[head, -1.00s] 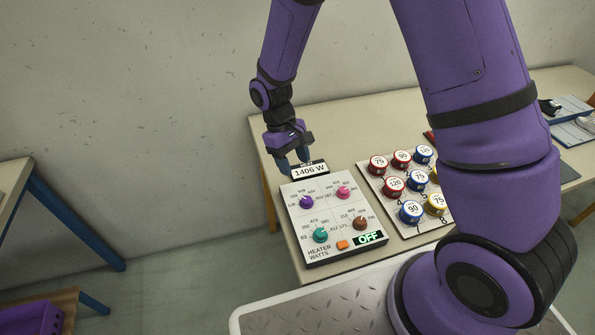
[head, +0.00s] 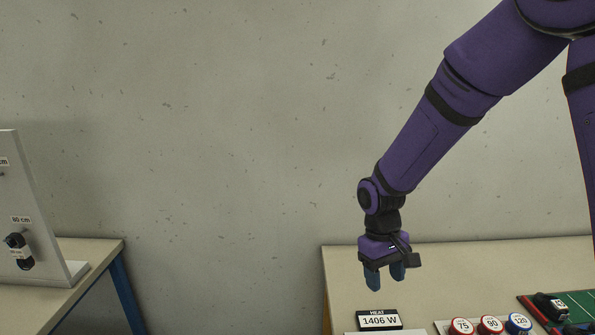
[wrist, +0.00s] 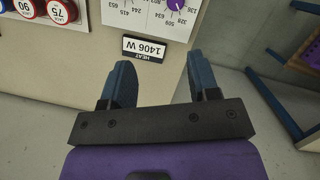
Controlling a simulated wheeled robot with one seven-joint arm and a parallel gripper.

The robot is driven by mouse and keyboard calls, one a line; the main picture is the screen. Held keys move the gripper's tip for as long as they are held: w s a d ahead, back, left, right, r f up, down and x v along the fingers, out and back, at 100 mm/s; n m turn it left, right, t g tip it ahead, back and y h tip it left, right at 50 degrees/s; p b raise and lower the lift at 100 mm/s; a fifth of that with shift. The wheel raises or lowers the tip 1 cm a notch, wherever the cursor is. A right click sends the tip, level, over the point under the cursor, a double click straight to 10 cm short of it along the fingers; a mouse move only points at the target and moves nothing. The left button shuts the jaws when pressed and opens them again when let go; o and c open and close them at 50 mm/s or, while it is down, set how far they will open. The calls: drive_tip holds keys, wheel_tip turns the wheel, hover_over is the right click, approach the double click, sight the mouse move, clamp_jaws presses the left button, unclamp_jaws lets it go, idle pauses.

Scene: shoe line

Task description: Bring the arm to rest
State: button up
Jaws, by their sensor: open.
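My gripper (head: 385,280) hangs with its blue fingers pointing down, above the table (head: 345,280) and beyond the heater panel's display (head: 379,320), which reads 1406 W. In the wrist view my gripper (wrist: 158,85) has its two fingers apart with nothing between them. The display (wrist: 147,49) lies just beyond the fingertips there, and part of the heater panel (wrist: 150,15) with a purple knob (wrist: 176,4) shows behind it. Most of the panel is out of the head view.
A green board (head: 570,302) lies farther right. Another table (head: 85,255) with an upright grey panel (head: 30,215) stands at left. Bare wall (head: 230,130) fills the back.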

drive_tip(key=s+d+r+m+t, duration=0.1)
drive_tip(key=s+d+r+t, duration=0.2)
drive_tip(key=r, duration=0.7)
drive_tip(key=s+d+r+m+t, duration=0.1)
drive_tip(key=s+d+r+t, duration=0.1)
drive_tip(key=s+d+r, duration=0.2)
drive_tip(key=s+d+r+m+t+y, duration=0.1)
drive_tip(key=s+d+r, duration=0.3)
drive_tip(key=s+r, duration=0.5)
drive_tip(key=s+m+t, duration=0.1)
drive_tip(key=s, duration=0.3)
drive_tip(key=shift+s+d+r+t, duration=0.15)
drive_tip(key=shift+d+r+t, duration=0.1)
drive_tip(key=shift+t, duration=0.15)
idle(0.4)
